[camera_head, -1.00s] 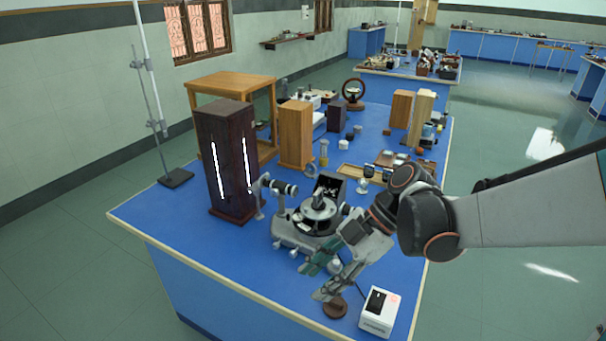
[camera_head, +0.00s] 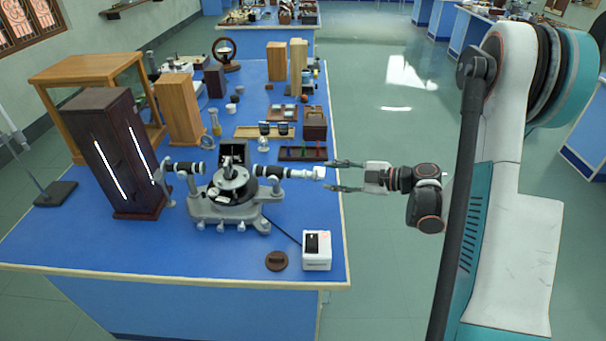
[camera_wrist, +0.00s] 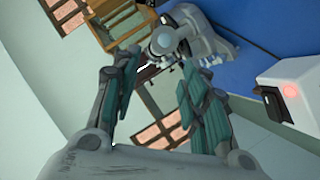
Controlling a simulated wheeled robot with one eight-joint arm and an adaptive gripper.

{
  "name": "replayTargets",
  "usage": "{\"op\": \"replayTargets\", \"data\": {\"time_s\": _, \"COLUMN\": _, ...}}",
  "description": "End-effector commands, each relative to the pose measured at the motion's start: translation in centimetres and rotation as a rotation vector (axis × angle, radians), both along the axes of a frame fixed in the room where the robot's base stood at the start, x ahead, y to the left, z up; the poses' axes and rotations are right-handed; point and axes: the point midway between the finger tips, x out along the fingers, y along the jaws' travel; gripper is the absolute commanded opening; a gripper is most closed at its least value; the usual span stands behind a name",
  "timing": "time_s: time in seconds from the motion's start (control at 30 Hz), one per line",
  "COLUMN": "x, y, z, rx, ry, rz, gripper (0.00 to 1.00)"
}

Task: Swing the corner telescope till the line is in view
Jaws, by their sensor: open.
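The grey and black spectrometer (camera_head: 232,198) stands on the near blue bench. Its telescope (camera_head: 275,172) points to the right, ending in a pale eyepiece (camera_head: 318,172) near the bench's right edge. The collimator (camera_head: 185,167) points left to a dark lamp housing (camera_head: 115,155) with bright slits. My gripper (camera_head: 330,175) is open and empty, pointing left, with its fingertips just off the eyepiece. In the wrist view, the round eyepiece (camera_wrist: 163,40) shows beyond the gap between the open fingers of my gripper (camera_wrist: 160,65). Contact cannot be told. No view shows a spectral line.
A small white box (camera_head: 317,252) with a cable and a brown round knob (camera_head: 276,261) sit in front of the telescope. The white box is right in the wrist view (camera_wrist: 290,90). A dark rack (camera_head: 303,153) and wooden tray (camera_head: 262,133) lie behind.

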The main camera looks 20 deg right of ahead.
Motion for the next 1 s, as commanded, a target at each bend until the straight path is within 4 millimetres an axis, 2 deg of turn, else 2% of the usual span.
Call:
{"op": "replayTargets", "data": {"time_s": 0.6, "x": 6.7, "y": 8.2, "z": -3.1, "rx": 0.0, "ry": 0.002, "rz": 0.005, "gripper": 0.41}}
{"op": "replayTargets", "data": {"time_s": 0.8, "x": 7.9, "y": 9.4, "z": -3.5, "rx": 0.0, "ry": 0.003, "rz": 0.003, "gripper": 0.41}}
{"op": "replayTargets", "data": {"time_s": 1.0, "x": 8.1, "y": 9.7, "z": -3.5, "rx": -0.001, "ry": 0.003, "rz": 0.002, "gripper": 0.41}}
